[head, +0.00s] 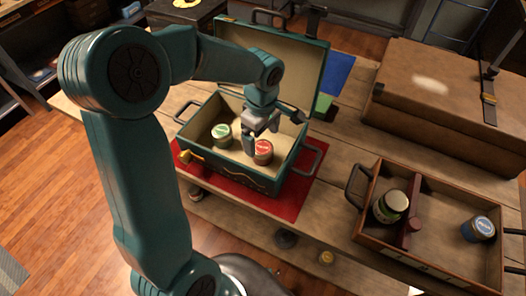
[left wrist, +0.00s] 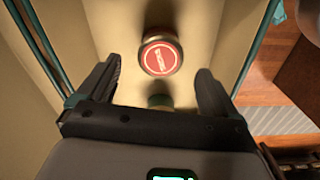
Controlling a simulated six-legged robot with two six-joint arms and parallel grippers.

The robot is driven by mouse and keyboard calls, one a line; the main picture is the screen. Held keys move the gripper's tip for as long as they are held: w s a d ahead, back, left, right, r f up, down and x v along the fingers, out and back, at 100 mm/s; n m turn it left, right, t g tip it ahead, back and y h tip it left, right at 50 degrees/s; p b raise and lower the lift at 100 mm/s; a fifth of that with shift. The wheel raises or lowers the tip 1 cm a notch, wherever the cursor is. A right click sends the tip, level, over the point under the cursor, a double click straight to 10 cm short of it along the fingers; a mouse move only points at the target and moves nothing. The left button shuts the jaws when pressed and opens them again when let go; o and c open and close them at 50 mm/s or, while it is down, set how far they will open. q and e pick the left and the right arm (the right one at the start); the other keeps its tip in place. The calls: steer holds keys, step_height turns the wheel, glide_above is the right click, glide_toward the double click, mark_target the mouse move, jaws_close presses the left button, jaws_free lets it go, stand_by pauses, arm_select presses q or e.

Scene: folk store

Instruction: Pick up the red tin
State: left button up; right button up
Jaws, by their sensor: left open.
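The red tin (head: 263,150) has a red lid with a white label. It stands inside the open green case (head: 180,143), right of a green-lidded tin (head: 222,132). In the left wrist view the red tin (left wrist: 160,56) lies beyond and between my fingertips. My left gripper (head: 258,140) is over the case, close to the red tin; its two fingers (left wrist: 159,85) are apart, with nothing held between them. My right gripper is not in view.
The case lid (head: 290,60) stands up behind the tins. A red mat (head: 290,205) lies under the case.

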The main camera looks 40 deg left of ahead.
mark_target(262, 147)
arm_select(q)
step_height(262, 147, down, 5)
steer(key=shift+d, duration=0.1)
steer(key=shift+c, duration=0.2)
steer(key=c, duration=1.1)
steer(key=shift+r, duration=0.15)
steer(key=shift+c, duration=0.2)
